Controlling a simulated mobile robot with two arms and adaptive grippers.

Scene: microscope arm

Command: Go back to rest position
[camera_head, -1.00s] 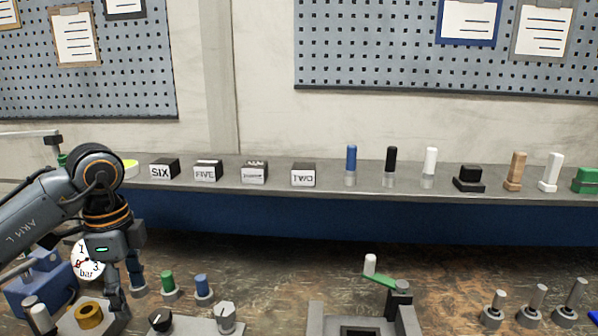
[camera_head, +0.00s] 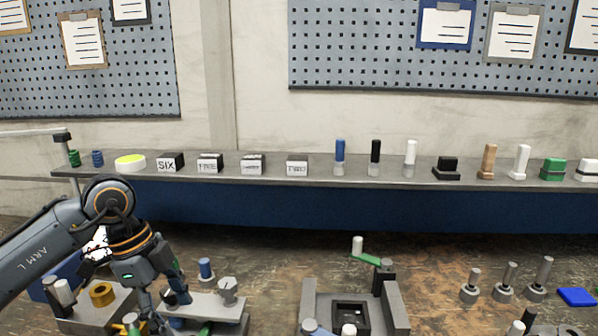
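My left arm (camera_head: 50,240) comes in from the left edge, and its gripper (camera_head: 163,300) points down over the left part of the workbench. Its two dark fingers look apart, with nothing clearly held between them. The fingers are in front of a grey block with a knob (camera_head: 228,287) and hide part of it. My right gripper is not in view.
A grey fixture with a green lever (camera_head: 366,258) stands at front centre. Metal posts (camera_head: 505,282) and a blue pad (camera_head: 577,297) are at right. Bare bench (camera_head: 290,255) lies between.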

